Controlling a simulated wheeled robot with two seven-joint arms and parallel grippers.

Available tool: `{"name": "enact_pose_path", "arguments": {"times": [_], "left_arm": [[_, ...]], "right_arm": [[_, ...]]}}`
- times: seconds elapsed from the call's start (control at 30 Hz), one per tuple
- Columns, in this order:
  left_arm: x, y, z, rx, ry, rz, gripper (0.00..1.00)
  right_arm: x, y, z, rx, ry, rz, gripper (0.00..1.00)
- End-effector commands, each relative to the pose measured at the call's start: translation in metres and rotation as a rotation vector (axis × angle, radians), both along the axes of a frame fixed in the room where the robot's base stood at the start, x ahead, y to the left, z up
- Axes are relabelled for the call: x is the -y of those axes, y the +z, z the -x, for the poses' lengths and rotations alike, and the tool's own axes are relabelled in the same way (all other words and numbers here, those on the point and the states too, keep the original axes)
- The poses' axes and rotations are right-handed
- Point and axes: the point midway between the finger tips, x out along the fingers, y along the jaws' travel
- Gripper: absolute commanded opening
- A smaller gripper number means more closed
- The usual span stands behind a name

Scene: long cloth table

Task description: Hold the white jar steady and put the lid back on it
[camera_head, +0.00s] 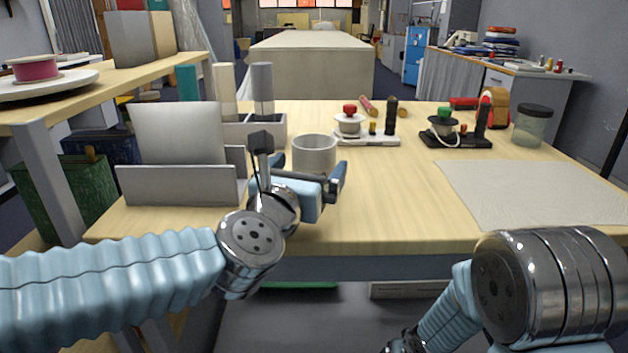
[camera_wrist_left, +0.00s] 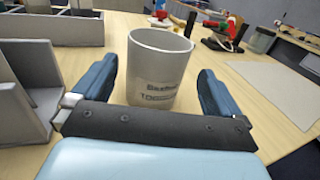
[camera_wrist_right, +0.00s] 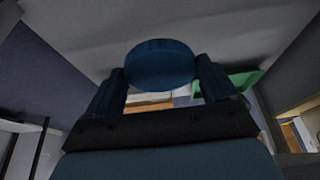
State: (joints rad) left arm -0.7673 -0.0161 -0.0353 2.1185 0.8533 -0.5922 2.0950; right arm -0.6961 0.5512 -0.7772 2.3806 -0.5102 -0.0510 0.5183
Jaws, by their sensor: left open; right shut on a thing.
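The white jar (camera_head: 314,154) stands upright and uncovered on the table. It also shows in the left wrist view (camera_wrist_left: 158,66), with dark lettering on its side. My left gripper (camera_head: 318,178) is open, with one finger on each side of the jar; the wrist view shows gaps between the fingers and the wall. My right gripper (camera_wrist_right: 161,84) is shut on a round dark blue lid (camera_wrist_right: 161,64), held by its edges. In the head view my right arm is low at the bottom right, below the table edge, and its gripper and lid are out of that view.
A grey holder (camera_head: 178,186) with a white panel stands left of the jar. A pale mat (camera_head: 530,192) lies at right. The table front between is clear.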

Motion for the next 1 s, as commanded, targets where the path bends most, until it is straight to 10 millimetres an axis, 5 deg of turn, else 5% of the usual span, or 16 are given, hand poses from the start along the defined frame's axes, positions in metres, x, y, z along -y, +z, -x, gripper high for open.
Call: {"name": "enact_pose_path", "arguments": {"times": [0.3,0.73,1.0], "left_arm": [[0.01,-0.005,-0.043,-0.002,0.001,-0.002,1.0],[0.011,-0.005,-0.048,-0.001,0.0,0.001,1.0],[0.011,-0.005,-0.048,-0.001,0.0,0.0,0.59]], "right_arm": [[0.0,0.008,0.0,0.0,0.0,0.0,0.58],[0.0,0.008,0.0,0.0,0.0,0.0,0.58],[0.0,0.008,0.0,0.0,0.0,0.0,0.58]]}}
